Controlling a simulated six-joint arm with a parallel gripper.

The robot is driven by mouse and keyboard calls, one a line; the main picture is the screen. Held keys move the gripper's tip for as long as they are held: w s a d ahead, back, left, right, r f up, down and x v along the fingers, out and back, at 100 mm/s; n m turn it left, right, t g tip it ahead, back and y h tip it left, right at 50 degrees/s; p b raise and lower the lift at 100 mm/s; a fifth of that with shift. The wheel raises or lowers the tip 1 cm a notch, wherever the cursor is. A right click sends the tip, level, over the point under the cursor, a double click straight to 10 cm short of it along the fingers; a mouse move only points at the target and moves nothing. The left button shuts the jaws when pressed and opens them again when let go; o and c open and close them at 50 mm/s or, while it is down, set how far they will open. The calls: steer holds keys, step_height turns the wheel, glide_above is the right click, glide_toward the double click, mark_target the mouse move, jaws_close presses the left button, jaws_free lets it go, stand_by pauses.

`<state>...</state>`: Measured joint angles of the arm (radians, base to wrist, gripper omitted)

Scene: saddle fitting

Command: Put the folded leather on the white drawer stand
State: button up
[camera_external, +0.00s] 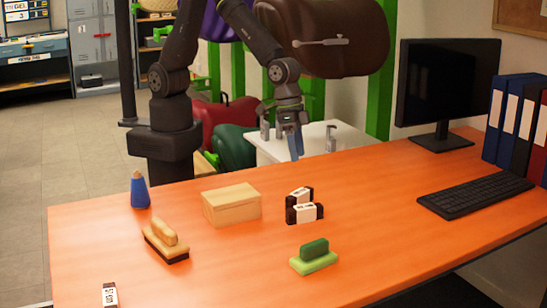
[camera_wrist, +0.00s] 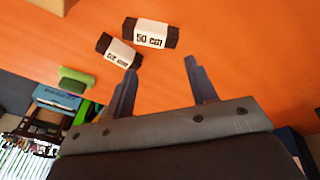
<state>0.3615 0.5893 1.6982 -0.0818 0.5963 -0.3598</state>
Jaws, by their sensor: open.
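Two dark folded leather pieces with white label bands lie close together on the orange table: one farther back (camera_external: 299,195) and one in front (camera_external: 305,213). In the wrist view they show at the top, the larger labelled "50 cm" (camera_wrist: 150,33) and a smaller one (camera_wrist: 118,51) whose label is hard to read. The white drawer stand (camera_external: 335,135) is behind the table, its top partly hidden by my arm. My gripper (camera_external: 297,155) is open and empty over the table's back edge, behind and above the leather. Its fingers (camera_wrist: 160,69) touch nothing.
A wooden box (camera_external: 232,205) stands left of the leather. A green-handled brush (camera_external: 314,257), a wooden brush (camera_external: 166,241), a blue bottle (camera_external: 140,190) and a white-labelled item (camera_external: 110,295) are on the table. A keyboard (camera_external: 475,194) and monitor (camera_external: 447,90) are at right.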

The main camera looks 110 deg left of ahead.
steer(key=w+a+r+n+g+h, duration=0.2)
steer(key=w+r+n+g, duration=0.25)
steer(key=n, duration=0.85)
glide_toward(300, 191)
steer(key=shift+h, duration=0.3)
steer(key=x, duration=0.5)
steer(key=shift+w+d, duration=0.15)
steer(key=shift+w, duration=0.05)
steer(key=shift+a+x, duration=0.15)
steer(key=shift+x, duration=1.25)
steer(key=shift+a+x, duration=0.2)
steer(key=shift+x, duration=1.15)
steer(key=shift+s, duration=0.15)
jaws_close()
